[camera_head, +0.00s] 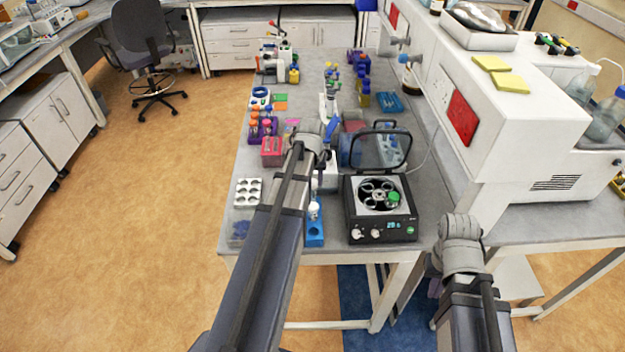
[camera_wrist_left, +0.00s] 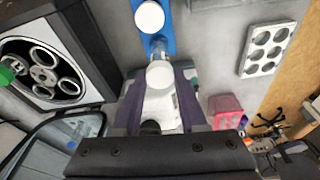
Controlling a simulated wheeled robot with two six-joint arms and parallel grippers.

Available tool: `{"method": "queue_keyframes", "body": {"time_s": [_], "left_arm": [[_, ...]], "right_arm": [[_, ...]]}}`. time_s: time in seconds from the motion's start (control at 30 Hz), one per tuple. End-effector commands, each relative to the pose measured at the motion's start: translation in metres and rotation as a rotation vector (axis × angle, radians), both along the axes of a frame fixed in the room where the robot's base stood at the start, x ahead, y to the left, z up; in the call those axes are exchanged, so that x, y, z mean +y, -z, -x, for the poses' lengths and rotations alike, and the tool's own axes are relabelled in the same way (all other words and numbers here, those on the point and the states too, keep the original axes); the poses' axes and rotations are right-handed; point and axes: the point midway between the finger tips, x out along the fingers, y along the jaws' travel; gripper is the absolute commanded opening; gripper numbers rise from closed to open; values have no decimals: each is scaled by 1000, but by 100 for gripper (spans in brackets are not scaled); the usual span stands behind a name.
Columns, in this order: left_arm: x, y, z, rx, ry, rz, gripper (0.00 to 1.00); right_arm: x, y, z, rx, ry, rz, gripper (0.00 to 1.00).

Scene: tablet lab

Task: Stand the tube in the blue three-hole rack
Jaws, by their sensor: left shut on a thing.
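The blue rack (camera_head: 315,238) stands near the front edge of the bench, left of the centrifuge. It also shows at the top of the left wrist view (camera_wrist_left: 158,44). A white-capped tube (camera_wrist_left: 150,17) is in the rack, seen from above. My left gripper (camera_wrist_left: 160,98) is shut on another white-capped tube (camera_wrist_left: 160,75), beside the far end of the rack in the picture. The lower part of this tube is hidden, so I cannot tell its height. My right gripper (camera_head: 435,286) hangs low right of the bench; its finger opening is unclear.
The black and white centrifuge (camera_head: 380,222) stands right of the rack with its lid (camera_head: 380,150) raised. A white six-hole block (camera_head: 248,192) and a pink box (camera_head: 272,152) are to the left. Bare bench lies between rack and block.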

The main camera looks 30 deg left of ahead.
Motion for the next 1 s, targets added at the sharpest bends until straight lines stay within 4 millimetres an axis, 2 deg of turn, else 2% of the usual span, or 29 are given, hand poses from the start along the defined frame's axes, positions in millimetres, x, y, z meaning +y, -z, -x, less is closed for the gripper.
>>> {"method": "queue_keyframes", "body": {"time_s": [1.0], "left_arm": [[0,16,0,0,0,0,6]], "right_arm": [[0,16,0,0,0,0,0]]}}
